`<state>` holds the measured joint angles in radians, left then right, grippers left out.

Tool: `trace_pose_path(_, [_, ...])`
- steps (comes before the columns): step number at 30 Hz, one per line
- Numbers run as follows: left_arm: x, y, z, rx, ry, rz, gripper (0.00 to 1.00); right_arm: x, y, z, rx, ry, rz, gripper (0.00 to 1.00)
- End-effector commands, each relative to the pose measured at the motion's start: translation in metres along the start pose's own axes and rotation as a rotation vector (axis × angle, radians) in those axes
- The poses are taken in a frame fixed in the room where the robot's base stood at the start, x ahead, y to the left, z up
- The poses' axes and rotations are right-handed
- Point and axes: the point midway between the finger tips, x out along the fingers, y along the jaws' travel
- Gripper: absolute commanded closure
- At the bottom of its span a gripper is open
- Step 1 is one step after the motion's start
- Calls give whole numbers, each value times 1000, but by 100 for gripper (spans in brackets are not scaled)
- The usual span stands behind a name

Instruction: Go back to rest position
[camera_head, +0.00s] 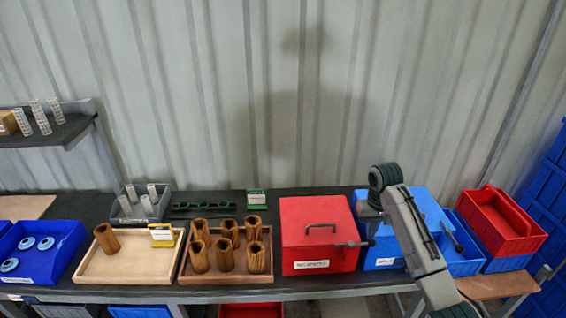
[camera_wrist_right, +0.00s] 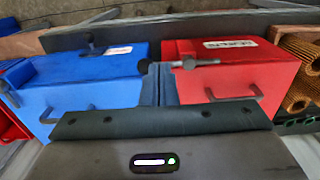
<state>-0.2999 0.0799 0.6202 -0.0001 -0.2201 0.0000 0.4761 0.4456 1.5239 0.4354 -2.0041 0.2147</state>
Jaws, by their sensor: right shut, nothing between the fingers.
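My right arm comes in from the lower right in the head view and bends over the blue lidded box (camera_head: 432,208). Its gripper (camera_head: 370,212) is shut and empty, above the gap between this box and the red lidded box (camera_head: 318,215). The right wrist view shows the red box (camera_wrist_right: 235,72) on the right and the blue box (camera_wrist_right: 105,75) on the left, with a dark part of my own wrist across the bottom. My left gripper is not in view.
Left of the red box are a brown tray (camera_head: 225,279) with several wooden-looking cylinders, a pale tray (camera_head: 125,267) with one cylinder, and a blue bin (camera_head: 50,262) with discs. A red bin (camera_head: 503,222) stands at the right. A corrugated wall (camera_head: 300,80) closes the back.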

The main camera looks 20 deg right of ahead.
Motion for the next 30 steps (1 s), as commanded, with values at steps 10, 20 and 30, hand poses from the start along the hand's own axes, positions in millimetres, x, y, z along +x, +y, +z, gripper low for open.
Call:
trace_pose_path(10, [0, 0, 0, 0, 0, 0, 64, 57, -31, 66, -105, 49, 30, 100])
trace_pose_path(20, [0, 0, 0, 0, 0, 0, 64, 102, -72, 208, -254, 175, 41, 100])
trace_pose_path(30, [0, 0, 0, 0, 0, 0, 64, 87, -83, 298, -304, 269, 40, 100])
